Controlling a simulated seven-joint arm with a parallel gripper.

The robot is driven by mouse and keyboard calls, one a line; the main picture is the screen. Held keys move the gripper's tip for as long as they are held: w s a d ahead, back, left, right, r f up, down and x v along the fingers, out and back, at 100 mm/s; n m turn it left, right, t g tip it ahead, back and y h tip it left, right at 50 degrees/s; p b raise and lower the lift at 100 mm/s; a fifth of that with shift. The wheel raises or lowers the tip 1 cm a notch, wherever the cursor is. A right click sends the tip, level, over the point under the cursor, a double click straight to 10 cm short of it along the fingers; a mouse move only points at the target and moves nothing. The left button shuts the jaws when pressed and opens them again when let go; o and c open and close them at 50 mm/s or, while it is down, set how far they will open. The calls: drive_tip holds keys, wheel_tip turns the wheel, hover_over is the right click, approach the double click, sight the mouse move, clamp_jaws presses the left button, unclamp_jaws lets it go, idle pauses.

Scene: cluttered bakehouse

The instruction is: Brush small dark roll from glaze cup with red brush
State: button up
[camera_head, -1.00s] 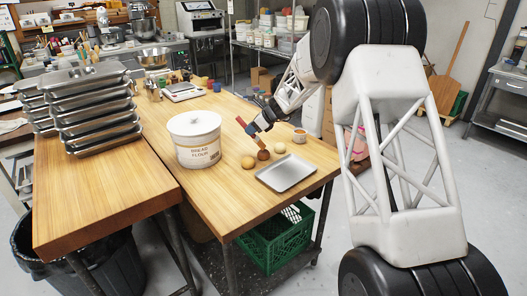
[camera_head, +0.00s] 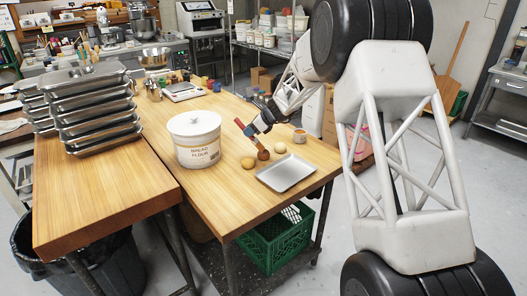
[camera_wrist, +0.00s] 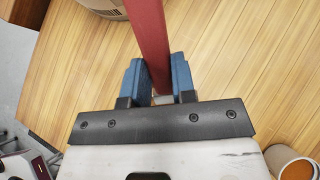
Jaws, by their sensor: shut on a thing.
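My gripper (camera_head: 250,130) is shut on the red handle of the brush (camera_head: 239,124), which is tilted above the wooden table. In the wrist view, the red handle (camera_wrist: 150,35) runs between the blue fingers (camera_wrist: 158,80). The brush's lower end reaches down to the small dark roll (camera_head: 263,155) in the head view; I cannot tell if it touches. The glaze cup (camera_head: 299,136) stands to the right of the roll. The cup, with orange-brown content, also shows in the lower right of the wrist view (camera_wrist: 293,166). The bristles are hidden in the wrist view.
A golden roll (camera_head: 248,162) and a pale roll (camera_head: 279,148) flank the dark one. An empty metal tray (camera_head: 286,173) lies in front. A white flour tub (camera_head: 194,138) stands to the left. Stacked metal pans (camera_head: 92,110) occupy the left table. The table's front left is clear.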

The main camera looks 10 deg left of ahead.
drive_tip(key=shift+w, duration=0.1)
drive_tip(key=shift+w+d+f, duration=0.1)
drive_tip(key=shift+w+d, duration=0.05)
drive_tip(key=shift+w, duration=0.6)
drive_tip(key=shift+s, duration=0.15)
idle(0.3)
drive_tip(key=shift+s, duration=0.65)
drive_tip(key=shift+w, duration=0.2)
drive_tip(key=shift+w, duration=0.65)
idle(0.4)
